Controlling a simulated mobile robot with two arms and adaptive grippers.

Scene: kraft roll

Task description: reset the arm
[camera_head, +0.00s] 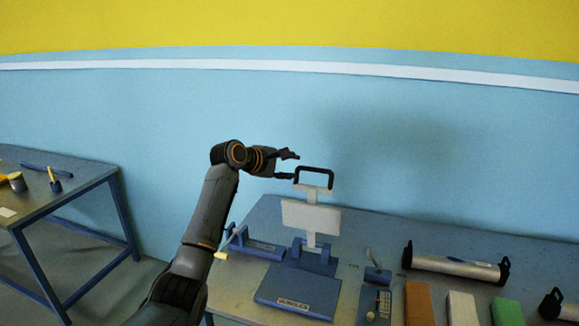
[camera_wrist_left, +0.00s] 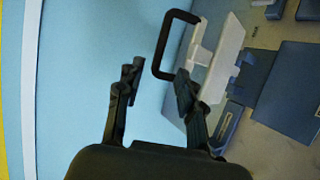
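My left arm reaches up from the bottom of the head view. Its gripper (camera_head: 288,165) points right and is open and empty, just left of a black loop handle (camera_head: 314,170). The handle tops a white plate (camera_head: 311,217) standing upright on a blue stand (camera_head: 296,291). In the left wrist view, the two fingers of my left gripper (camera_wrist_left: 155,87) are spread apart. The black handle (camera_wrist_left: 160,47) shows beyond them, with the white plate (camera_wrist_left: 223,62) to its right. I cannot tell if a finger touches the handle. My right gripper is in neither view.
A grey table (camera_head: 240,303) carries the stand, a silver roller (camera_head: 455,266) with black ends, and orange (camera_head: 418,303), white and green (camera_head: 507,311) blocks. A second table (camera_head: 85,180) with small tools stands at left. The space above the tables is open before the blue wall.

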